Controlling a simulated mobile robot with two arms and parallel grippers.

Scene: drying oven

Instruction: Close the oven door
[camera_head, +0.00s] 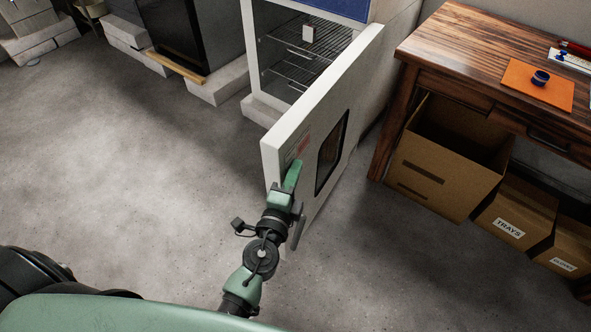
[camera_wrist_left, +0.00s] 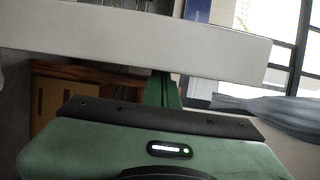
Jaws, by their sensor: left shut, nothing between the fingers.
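The white oven door (camera_head: 296,142) stands wide open, swung out toward me, with a dark window (camera_head: 331,153) in it. The oven (camera_head: 262,58) behind it shows wire racks inside. My left gripper (camera_head: 293,175) is shut and empty, with its green fingers at the outer face of the door near its free edge. I cannot tell whether they touch it. In the left wrist view, the door's pale edge (camera_wrist_left: 130,42) crosses the picture just beyond the green fingers (camera_wrist_left: 160,90). My right gripper is not in view.
A wooden desk (camera_head: 470,50) stands to the right, bearing an orange mat (camera_head: 520,80). Cardboard boxes (camera_head: 445,170) sit under it. A black cabinet (camera_head: 183,35) stands at the back left. The floor (camera_head: 130,170) left of the door is clear.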

